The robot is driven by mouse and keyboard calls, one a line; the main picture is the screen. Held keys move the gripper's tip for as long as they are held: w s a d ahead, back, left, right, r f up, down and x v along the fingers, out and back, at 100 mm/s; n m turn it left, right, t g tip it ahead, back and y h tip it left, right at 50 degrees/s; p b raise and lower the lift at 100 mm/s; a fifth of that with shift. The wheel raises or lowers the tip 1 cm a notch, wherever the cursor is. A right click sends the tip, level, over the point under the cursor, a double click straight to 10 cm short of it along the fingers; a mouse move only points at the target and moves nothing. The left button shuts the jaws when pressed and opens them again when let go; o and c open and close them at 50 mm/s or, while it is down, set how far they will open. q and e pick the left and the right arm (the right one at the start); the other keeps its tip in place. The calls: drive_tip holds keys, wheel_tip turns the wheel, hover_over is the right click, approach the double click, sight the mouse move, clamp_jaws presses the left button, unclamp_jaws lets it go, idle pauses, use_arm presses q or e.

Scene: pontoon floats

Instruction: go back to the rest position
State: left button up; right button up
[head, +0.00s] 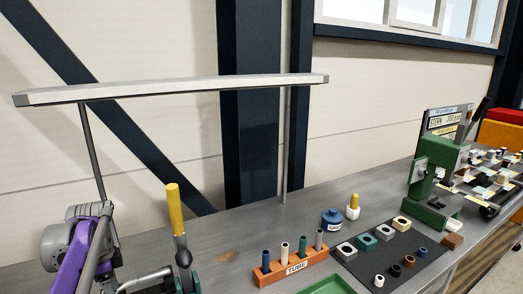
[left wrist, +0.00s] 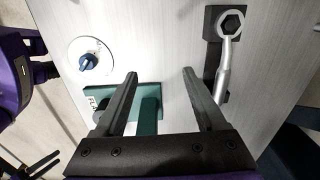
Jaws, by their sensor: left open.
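My left gripper (left wrist: 160,73) is open over the grey bench (left wrist: 185,30) in the left wrist view, with its two black fingers wide apart. A green piece (left wrist: 149,100) with a partly hidden white label shows behind and between the fingers. I cannot tell how far below them it lies; nothing looks clamped. In the head view, a purple and grey part of my left arm shows at the lower left. The left fingertips cannot be made out there. My right gripper is in neither view.
A ring-ended wrench (left wrist: 225,60) and a white disc with a blue knob (left wrist: 88,62) flank the fingers. A yellow-handled lever (head: 175,208) stands near my left arm. An orange tube rack (head: 291,267), blue pot (head: 332,219) and green press (head: 433,180) stand farther right. A lamp bar (head: 180,88) spans above.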

use_arm(q)
drive_tip(key=s+d+f+n+t, duration=0.25)
drive_tip(key=s+d+n, duration=0.35)
drive_tip(key=d, duration=0.6)
drive_tip(key=s+d+f+n+t, duration=0.1)
drive_tip(key=s+d+f+n, duration=0.1)
drive_tip(key=s+f, duration=0.1)
drive_tip(key=s+d+f+n+t, duration=0.1)
drive_tip(key=s+d+f+n, duration=0.1)
drive_tip(key=s, duration=0.4)
drive_tip(key=s+d+f+n+t, duration=0.1)
drive_tip(key=s+d+f, duration=0.3)
drive_tip(key=s, duration=0.1)
drive_tip(key=shift+d+f+n, duration=0.2)
drive_tip(key=shift+f+n, duration=0.15)
drive_tip(key=shift+n, duration=0.05)
